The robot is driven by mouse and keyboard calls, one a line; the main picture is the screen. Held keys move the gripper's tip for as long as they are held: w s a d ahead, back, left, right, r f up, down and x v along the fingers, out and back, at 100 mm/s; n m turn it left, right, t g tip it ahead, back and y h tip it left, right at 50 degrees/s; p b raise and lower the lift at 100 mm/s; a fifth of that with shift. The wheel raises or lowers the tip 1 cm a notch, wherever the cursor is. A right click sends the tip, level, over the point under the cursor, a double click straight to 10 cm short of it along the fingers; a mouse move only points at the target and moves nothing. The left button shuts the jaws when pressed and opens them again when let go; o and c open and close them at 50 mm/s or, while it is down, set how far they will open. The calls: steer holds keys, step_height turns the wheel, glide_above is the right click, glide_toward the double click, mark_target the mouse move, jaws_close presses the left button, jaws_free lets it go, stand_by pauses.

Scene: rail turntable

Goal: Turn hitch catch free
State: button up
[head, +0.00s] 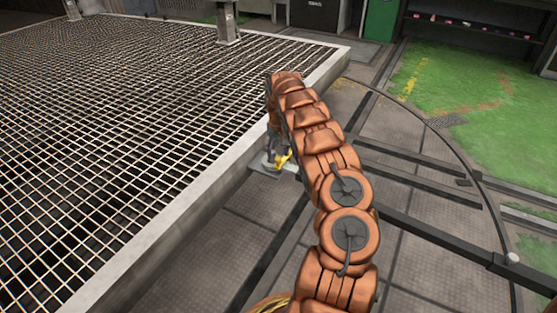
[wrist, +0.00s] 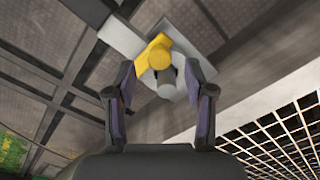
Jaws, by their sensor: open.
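The hitch catch (wrist: 158,52) shows in the wrist view as a yellow part on a grey block (wrist: 120,38), with a grey cylindrical end below it. My gripper (wrist: 162,80) is open, with its two dark fingers on either side of the yellow catch and its cylinder. I cannot tell whether the fingers touch it. In the head view the yellow catch (head: 283,159) sits low beside the edge of the mesh platform, and my orange arm hides much of the gripper.
A large mesh platform (head: 190,185) with a pale rim fills the left. Dark rails (head: 420,180) cross the paved turntable floor on the right. Green ground (head: 480,100) lies beyond, with a dark shelf (head: 480,28) at the back.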

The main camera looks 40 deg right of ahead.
steer(key=shift+f+b, duration=0.35)
steer(key=shift+f, duration=1)
jaws_close()
